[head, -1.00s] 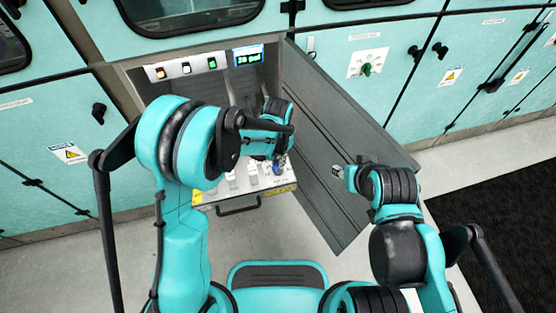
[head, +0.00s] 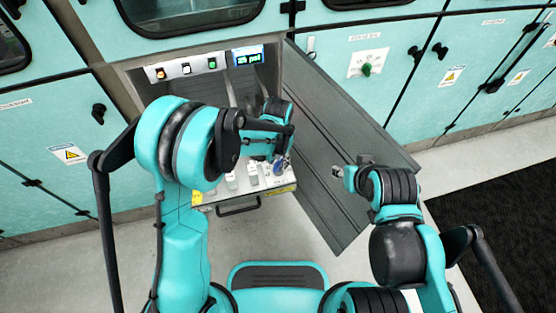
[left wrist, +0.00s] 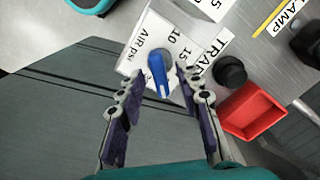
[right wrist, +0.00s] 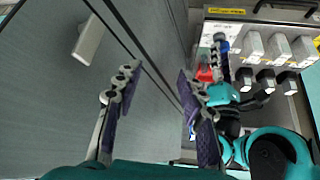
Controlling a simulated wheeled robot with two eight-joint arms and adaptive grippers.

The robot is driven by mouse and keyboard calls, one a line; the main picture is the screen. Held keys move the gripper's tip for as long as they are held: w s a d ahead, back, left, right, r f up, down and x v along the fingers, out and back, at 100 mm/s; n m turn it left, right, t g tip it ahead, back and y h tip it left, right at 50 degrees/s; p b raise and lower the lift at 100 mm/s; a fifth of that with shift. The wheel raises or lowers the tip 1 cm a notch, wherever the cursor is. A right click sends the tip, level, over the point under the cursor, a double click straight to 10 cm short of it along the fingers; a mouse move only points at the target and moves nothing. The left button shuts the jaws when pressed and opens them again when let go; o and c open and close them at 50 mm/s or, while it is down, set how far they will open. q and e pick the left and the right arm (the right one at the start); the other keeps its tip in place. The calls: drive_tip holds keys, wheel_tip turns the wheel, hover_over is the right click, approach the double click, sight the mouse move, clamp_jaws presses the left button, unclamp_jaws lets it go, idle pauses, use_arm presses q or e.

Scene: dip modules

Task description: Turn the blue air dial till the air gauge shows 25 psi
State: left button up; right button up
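The blue air dial (left wrist: 157,72) sits on a pale plate in the left wrist view, marked "AIR psi", with 10 and 15 readable beside it. It also shows small in the head view (head: 284,168). My left gripper (left wrist: 160,84) is open, with its fingers on either side of the dial and visible gaps to it. The air gauge seems to be the small lit display (head: 248,55) at the cabinet's top; its green figures are too small to read. My right gripper (right wrist: 155,80) is open and empty beside the grey door, away from the dial.
The open grey cabinet door (head: 345,140) stands right of the pull-out panel with its dark handle (head: 238,206). Switches (head: 186,67) line the cabinet's top.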

sight(277, 163)
use_arm(q)
drive_tip(key=shift+r, duration=0.1)
wheel_tip(277, 163, up, 12)
idle(0.5)
idle(0.4)
drive_tip(key=s+a+r+n+t, duration=0.3)
drive_tip(key=s+a, duration=0.4)
drive_tip(key=a, duration=0.2)
drive_tip(key=s+a+r+n+t, duration=0.3)
drive_tip(key=s+a+r+t, duration=0.1)
drive_tip(key=s+a, duration=0.3)
drive_tip(key=shift+s+a, duration=0.35)
drive_tip(key=shift+a, duration=0.6)
idle(1.2)
